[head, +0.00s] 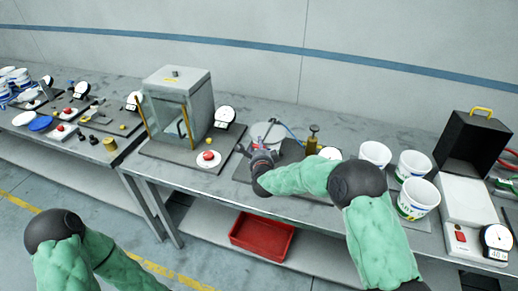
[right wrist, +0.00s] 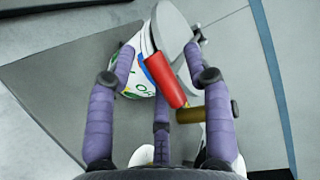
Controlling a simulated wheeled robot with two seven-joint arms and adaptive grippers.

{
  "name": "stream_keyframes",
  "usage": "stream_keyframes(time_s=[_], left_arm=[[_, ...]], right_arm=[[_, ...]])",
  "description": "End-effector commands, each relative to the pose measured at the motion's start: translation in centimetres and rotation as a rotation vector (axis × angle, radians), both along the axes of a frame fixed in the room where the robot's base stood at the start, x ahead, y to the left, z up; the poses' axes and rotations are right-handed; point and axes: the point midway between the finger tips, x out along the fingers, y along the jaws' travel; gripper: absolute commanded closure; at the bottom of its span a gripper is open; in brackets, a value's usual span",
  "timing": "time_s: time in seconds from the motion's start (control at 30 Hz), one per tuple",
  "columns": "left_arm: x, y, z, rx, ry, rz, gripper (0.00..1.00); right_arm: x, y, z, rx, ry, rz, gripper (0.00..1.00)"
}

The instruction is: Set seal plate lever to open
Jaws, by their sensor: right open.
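A red lever handle (right wrist: 166,80) shows in the right wrist view, slanting down from beneath a round grey plate (right wrist: 174,28). My right gripper (right wrist: 162,62) is open, with purple fingers on both sides of the red handle; I cannot tell whether they touch it. In the head view my right gripper (head: 262,155) is at the front of the fixture with the round grey plate (head: 267,132), and it hides most of the lever there. No open or closed marking is readable. My left gripper is not in view; only the left arm shows at lower left.
A white printed tub (right wrist: 138,72) is beside the lever. A brass piece (head: 312,140) stands right of the fixture. White tubs (head: 418,195) and a black box (head: 470,145) are further right. A glass-fronted cabinet (head: 178,105) and a red button (head: 208,156) are left.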

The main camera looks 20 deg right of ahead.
Motion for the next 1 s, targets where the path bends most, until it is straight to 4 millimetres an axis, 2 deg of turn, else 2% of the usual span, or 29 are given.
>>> stream_keyframes(time_s=[0.23, 0.4, 0.43, 0.77, 1.0], left_arm=[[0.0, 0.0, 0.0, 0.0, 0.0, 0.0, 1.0], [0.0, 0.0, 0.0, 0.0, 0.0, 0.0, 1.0], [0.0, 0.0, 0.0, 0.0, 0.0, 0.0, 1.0], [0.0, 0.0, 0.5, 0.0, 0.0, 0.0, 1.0], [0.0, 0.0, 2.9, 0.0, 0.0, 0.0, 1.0]], right_arm=[[0.0, 0.0, 0.0, 0.0, 0.0, 0.0, 0.49], [0.0, 0.0, 0.0, 0.0, 0.0, 0.0, 0.97], [0.0, 0.0, 0.0, 0.0, 0.0, 0.0, 1.0], [0.0, 0.0, 0.4, 0.007, 0.01, 0.001, 1.0], [-0.2, -0.1, 2.2, 0.044, 0.061, -0.001, 1.0]])
